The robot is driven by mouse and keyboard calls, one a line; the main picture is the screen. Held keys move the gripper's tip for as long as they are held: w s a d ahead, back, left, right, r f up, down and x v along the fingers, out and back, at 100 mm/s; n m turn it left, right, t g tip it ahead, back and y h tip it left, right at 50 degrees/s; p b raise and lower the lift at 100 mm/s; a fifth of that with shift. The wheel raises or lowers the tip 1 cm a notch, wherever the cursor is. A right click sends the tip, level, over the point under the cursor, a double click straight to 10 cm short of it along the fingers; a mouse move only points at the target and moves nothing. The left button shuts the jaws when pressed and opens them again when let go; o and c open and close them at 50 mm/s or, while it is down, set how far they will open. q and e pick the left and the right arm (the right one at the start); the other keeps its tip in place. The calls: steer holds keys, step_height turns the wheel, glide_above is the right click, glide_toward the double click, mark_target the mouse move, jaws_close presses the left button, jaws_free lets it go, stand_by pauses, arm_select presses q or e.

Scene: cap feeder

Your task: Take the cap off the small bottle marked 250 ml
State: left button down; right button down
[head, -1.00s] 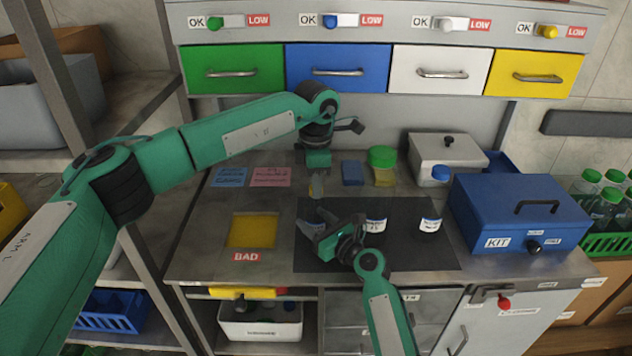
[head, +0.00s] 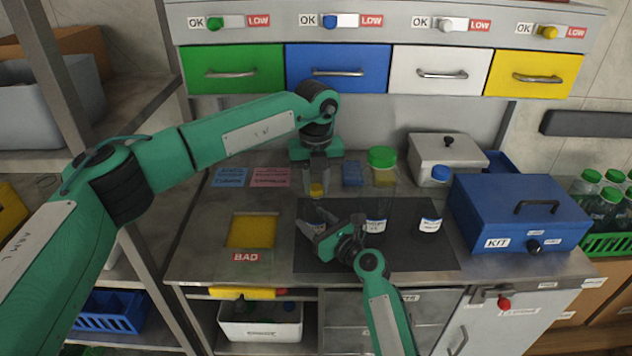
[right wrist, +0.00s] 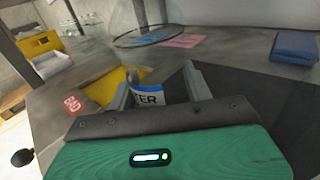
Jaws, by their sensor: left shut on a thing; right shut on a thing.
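A small clear bottle stands on the dark mat (head: 400,254). Its white label (right wrist: 148,97) shows between the fingers of my right gripper (right wrist: 153,90), which is shut on it; the printed volume is not readable. A yellow cap (head: 316,190) is above that bottle. My left gripper (head: 317,188) points down from above, with its fingers shut on the cap's two sides. The bottle's clear neck is hard to make out, so I cannot tell whether cap and bottle still touch.
A clear bottle with a green cap (head: 382,156) and one with a blue cap (head: 440,173) stand right of the grippers. The blue kit box (head: 515,215) is further right. A yellow BAD recess (head: 251,231) lies at left. Blue and pink pads lie behind.

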mark_target(316, 186)
arm_select(q)
steer(key=n, duration=1.2)
steer(key=shift+r, duration=0.3)
steer(key=shift+r, duration=0.85)
steer(key=shift+r, duration=2.05)
arm_select(e)
steer(key=c, duration=0.5)
jaws_free()
